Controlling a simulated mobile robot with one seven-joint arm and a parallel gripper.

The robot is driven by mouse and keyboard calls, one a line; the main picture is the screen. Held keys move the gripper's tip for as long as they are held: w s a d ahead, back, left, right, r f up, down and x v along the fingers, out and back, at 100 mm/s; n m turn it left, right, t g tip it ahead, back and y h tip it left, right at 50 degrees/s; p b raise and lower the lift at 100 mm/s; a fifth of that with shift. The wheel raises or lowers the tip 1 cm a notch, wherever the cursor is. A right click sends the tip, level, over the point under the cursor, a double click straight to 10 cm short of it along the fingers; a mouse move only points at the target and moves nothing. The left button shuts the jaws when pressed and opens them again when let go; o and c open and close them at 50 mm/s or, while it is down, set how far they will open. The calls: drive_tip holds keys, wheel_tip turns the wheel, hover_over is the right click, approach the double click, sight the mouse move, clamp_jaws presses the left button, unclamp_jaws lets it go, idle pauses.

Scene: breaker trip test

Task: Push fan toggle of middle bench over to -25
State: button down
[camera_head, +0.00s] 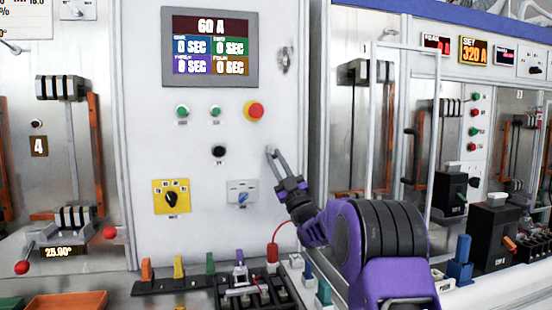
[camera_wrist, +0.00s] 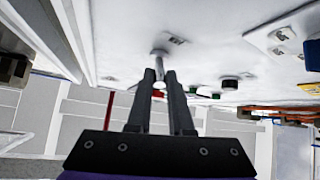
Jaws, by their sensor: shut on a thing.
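The fan toggle (camera_wrist: 159,58) is a short silver lever standing out from the white panel in the wrist view. My gripper (camera_wrist: 160,78) has its two dark fingers on either side of the lever, shut on it with a narrow gap between them. In the head view my gripper (camera_head: 269,152) reaches the right part of the middle bench's white panel (camera_head: 225,130). There the fingertips hide most of the toggle, and its exact angle cannot be read. A small label plate (camera_wrist: 176,40) sits beside the toggle's base.
The panel carries a display (camera_head: 211,47), a red stop button (camera_head: 254,111), green buttons (camera_head: 182,111), a black knob (camera_head: 219,151), a yellow rotary switch (camera_head: 171,197) and a blue-handled switch (camera_head: 243,197). Coloured levers (camera_head: 179,267) and a terminal block (camera_head: 250,292) stand below.

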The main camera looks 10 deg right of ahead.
drive_tip(key=shift+n+t+y, duration=0.3)
drive_tip(key=shift+n+y, duration=0.1)
drive_tip(key=shift+y, duration=0.2)
drive_tip(key=c, duration=0.8)
unclamp_jaws()
drive_tip(key=shift+w+d, duration=0.1)
drive_tip(key=shift+c, duration=0.2)
drive_tip(key=shift+f, duration=0.1)
drive_tip(key=shift+s+d+f, duration=0.1)
drive_tip(key=shift+s+f, duration=0.15)
drive_tip(key=shift+f, duration=0.15)
drive_tip(key=s+d+f, duration=0.1)
drive_tip(key=s+d, duration=0.2)
drive_tip(key=s, duration=0.3)
drive_tip(key=s+d+f, duration=0.2)
drive_tip(key=s+d, duration=0.1)
drive_tip(key=s, duration=0.4)
drive_tip(key=shift+s+d, duration=0.15)
drive_tip(key=shift+d, duration=0.1)
